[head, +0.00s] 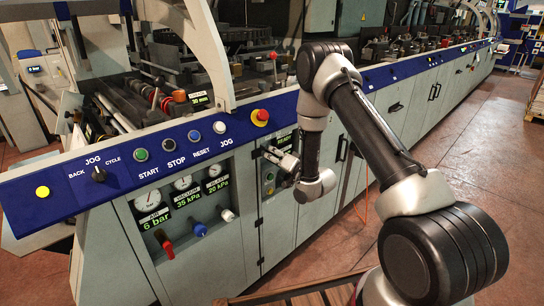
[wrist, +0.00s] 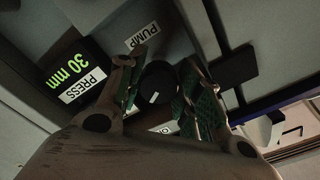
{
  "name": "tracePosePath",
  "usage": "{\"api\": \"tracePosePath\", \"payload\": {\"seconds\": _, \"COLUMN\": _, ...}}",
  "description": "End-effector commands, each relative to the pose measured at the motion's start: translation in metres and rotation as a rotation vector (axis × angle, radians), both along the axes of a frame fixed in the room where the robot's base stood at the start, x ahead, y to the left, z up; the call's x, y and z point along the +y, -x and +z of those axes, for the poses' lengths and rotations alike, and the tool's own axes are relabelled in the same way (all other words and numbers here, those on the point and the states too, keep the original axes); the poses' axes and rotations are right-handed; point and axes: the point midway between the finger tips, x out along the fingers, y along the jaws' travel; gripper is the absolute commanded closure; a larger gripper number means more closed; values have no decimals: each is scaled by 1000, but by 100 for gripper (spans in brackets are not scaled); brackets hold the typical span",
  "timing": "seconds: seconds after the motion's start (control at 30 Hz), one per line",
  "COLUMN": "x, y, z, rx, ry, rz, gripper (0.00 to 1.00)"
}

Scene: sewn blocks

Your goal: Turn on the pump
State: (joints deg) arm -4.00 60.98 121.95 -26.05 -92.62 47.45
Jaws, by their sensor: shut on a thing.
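The pump knob (wrist: 158,82) is a round black knob with a short white mark, below a white label reading PUMP (wrist: 142,36) in the wrist view. My gripper (wrist: 160,92) has its two green-padded fingers on either side of the knob and is shut on it. The white mark shows between the fingers, on the side away from the PUMP label. Another label (wrist: 164,128) is partly hidden behind the fingers. In the head view my gripper (head: 281,159) is at the machine's front panel and hides the knob.
In the head view, a blue control strip (head: 130,182) with buttons and a red emergency stop (head: 261,117) runs above. Air gauges and a red valve (head: 166,246) are to the left. The floor at right is open.

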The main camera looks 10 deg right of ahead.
Motion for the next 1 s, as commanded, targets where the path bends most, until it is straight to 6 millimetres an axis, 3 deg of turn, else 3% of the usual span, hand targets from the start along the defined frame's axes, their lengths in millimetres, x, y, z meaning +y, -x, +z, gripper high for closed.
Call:
{"api": "tracePosePath", "payload": {"seconds": 0.47, "x": -1, "y": 0, "z": 0, "rx": 8, "ry": -14, "rz": -2, "gripper": 89}}
{"api": "tracePosePath", "payload": {"seconds": 0.5, "x": -1, "y": 0, "z": 0, "rx": 8, "ry": -14, "rz": -2, "gripper": 63}}
{"api": "tracePosePath", "payload": {"seconds": 0.6, "x": -1, "y": 0, "z": 0, "rx": 8, "ry": -14, "rz": -1, "gripper": 45}}
{"api": "tracePosePath", "payload": {"seconds": 1.0, "x": -3, "y": 4, "z": 0, "rx": 8, "ry": -13, "rz": -2, "gripper": 44}}
